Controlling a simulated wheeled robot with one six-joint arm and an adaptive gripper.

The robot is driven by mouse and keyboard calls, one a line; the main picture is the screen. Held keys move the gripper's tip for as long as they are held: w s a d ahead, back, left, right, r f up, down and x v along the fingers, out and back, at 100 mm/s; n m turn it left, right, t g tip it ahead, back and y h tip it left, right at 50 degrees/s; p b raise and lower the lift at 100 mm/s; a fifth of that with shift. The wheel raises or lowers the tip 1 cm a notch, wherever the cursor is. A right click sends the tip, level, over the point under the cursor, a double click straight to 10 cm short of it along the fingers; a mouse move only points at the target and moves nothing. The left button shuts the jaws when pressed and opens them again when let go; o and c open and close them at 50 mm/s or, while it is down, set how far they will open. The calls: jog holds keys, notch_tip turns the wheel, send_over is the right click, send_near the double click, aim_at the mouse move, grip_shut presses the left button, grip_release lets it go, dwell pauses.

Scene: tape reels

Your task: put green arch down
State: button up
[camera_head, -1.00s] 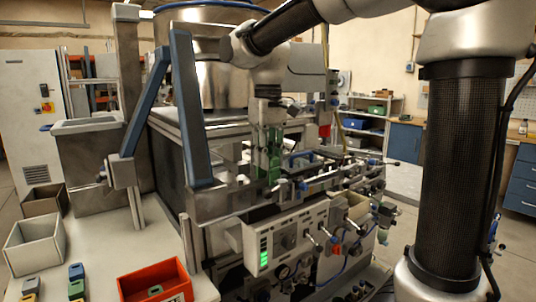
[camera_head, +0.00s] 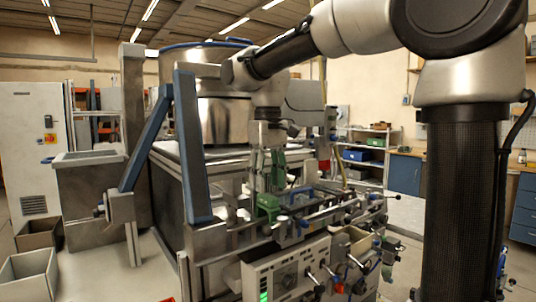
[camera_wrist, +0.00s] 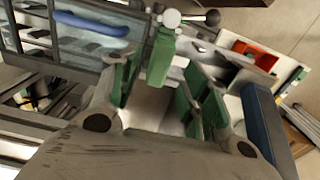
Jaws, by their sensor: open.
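The green arch (camera_head: 268,205) is at the work rig near the middle of the head view, just below my gripper (camera_head: 268,178). In the wrist view, a green piece that looks like the arch (camera_wrist: 160,58) stands between and beyond the fingertips of my gripper (camera_wrist: 160,82). My gripper is open, with its green-padded fingers apart and a gap showing between the piece and the right finger. What the arch's lower part rests on is hidden.
Rails, clamps and knobs of the rig (camera_head: 318,213) crowd the space right of the arch. A blue slanted post (camera_head: 192,150) stands close on the left. A control panel (camera_head: 287,268) is below. Open grey bins (camera_head: 30,275) stand at far left.

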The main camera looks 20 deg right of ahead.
aim_at(268, 195)
notch_tip(268, 195, up, 9)
jog(key=s+d+f+m+t, duration=0.3)
jog(key=s+d+f+t, duration=0.1)
jog(key=s+d+f, duration=1.1)
jog(key=s+f, duration=0.4)
jog(key=shift+m, duration=0.3)
jog(key=shift+c, duration=0.3)
